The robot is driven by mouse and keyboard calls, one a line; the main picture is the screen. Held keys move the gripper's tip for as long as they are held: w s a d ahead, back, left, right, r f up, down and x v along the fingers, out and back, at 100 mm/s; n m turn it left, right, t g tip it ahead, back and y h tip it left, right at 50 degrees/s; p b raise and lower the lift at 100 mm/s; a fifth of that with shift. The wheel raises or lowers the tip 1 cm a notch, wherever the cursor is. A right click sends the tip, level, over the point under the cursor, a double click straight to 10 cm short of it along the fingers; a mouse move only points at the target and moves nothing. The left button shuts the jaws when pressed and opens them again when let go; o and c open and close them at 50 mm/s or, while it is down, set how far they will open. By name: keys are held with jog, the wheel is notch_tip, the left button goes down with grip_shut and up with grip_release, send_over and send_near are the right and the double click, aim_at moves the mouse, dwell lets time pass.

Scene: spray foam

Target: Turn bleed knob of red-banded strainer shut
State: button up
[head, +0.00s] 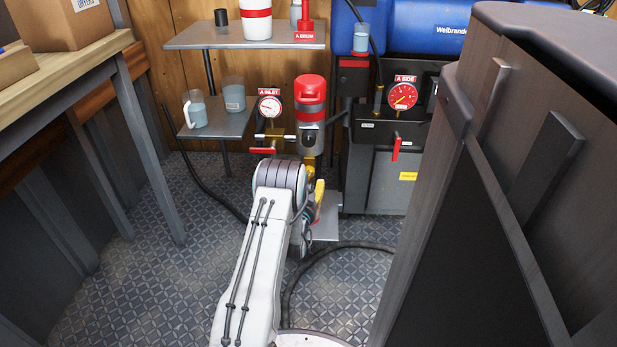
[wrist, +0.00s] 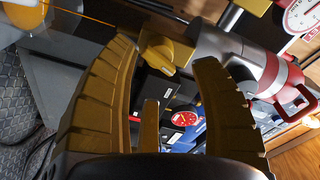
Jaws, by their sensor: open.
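The red-banded strainer (head: 311,113) stands upright beyond my arm in the head view, with a red cap and a grey body. In the wrist view the strainer (wrist: 270,77) lies sideways across the upper right. Its yellow bleed knob (wrist: 158,52) shows at the strainer's lower end, between my fingertips. My gripper (wrist: 166,58) is open, with one ribbed yellow-brown finger on each side of the knob. I cannot tell whether either finger touches it. In the head view my arm hides most of the knob area.
The inlet gauge (head: 269,106) and a red-handled valve (head: 263,151) are left of the strainer. A grey shelf (head: 222,128) holds cups. The side gauge (head: 403,95) is right. A dark cabinet (head: 440,220) fills the right side. A hose (head: 295,277) lies on the floor.

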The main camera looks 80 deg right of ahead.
jog(key=shift+d+b, duration=0.75)
jog(key=shift+d, duration=1.55)
jog(key=c, duration=0.7)
jog(key=shift+r, duration=0.1)
jog(key=c, duration=0.4)
jog(key=shift+s, duration=0.1)
jog(key=shift+c, duration=0.2)
